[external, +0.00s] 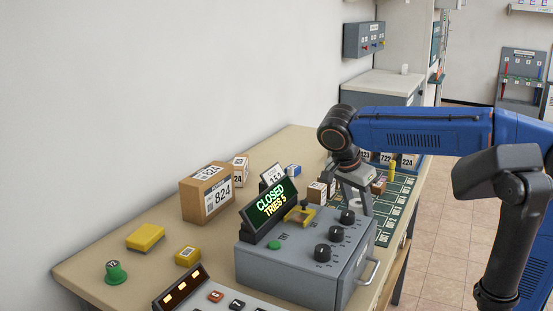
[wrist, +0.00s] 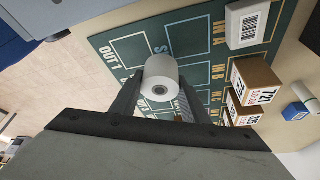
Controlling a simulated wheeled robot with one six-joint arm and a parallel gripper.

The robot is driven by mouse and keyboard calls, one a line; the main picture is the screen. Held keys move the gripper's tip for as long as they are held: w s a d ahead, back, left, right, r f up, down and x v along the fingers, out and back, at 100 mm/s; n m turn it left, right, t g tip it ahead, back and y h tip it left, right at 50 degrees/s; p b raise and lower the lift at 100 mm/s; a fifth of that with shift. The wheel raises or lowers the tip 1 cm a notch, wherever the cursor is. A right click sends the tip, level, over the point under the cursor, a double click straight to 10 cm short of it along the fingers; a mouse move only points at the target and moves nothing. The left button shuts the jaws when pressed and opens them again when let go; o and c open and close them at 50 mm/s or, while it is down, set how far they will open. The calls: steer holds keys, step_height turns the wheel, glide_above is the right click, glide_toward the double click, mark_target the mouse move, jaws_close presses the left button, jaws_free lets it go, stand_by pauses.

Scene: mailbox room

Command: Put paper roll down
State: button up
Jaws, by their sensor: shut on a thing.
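The paper roll (wrist: 161,76) is white with a grey core and shows in the wrist view between the two fingers of my gripper (wrist: 158,92). The fingers are shut on it. In the external view my gripper (external: 357,196) points down over the far part of the table, behind the grey control box, and a bit of the white roll (external: 355,203) shows between the fingers. The green mat (wrist: 120,50) with white outlined cells lies below the roll. I cannot tell whether the roll touches the mat.
Boxes labelled 721 (wrist: 254,78) and a white labelled box (wrist: 247,24) stand on the mat's right side in the wrist view. The grey control box (external: 300,255) with a CLOSED display (external: 270,211) stands nearer. Several mat cells near the roll are bare.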

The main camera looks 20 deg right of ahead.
step_height(320, 180, up, 8)
steer(key=shift+r, duration=0.15)
steer(key=w+a+r+n+t+y, duration=0.1)
steer(key=w+a+r+n, duration=0.25)
steer(key=a, duration=0.35)
steer(key=w+a+r+n+t, duration=0.1)
steer(key=w+a+r+n, duration=0.1)
steer(key=w+a, duration=0.35)
steer(key=w+a+r+n+t+y, duration=0.1)
steer(key=w+a+r+n, duration=0.25)
steer(key=a, duration=0.35)
step_height(320, 180, up, 3)
steer(key=n+y, duration=0.4)
steer(key=n, duration=0.4)
glide_above(204, 170)
steer(key=s, duration=0.2)
steer(key=shift+w+d+f, duration=0.1)
steer(key=shift+d+f, duration=0.05)
steer(key=shift+f, duration=2.4)
steer(key=shift+d+f, duration=0.15)
steer(key=shift+f, duration=2.4)
steer(key=shift+f, duration=0.15)
steer(key=o, duration=1.1)
steer(key=v, duration=1.2)
steer(key=shift+w+a+r, duration=0.15)
steer(key=shift+r, duration=0.1)
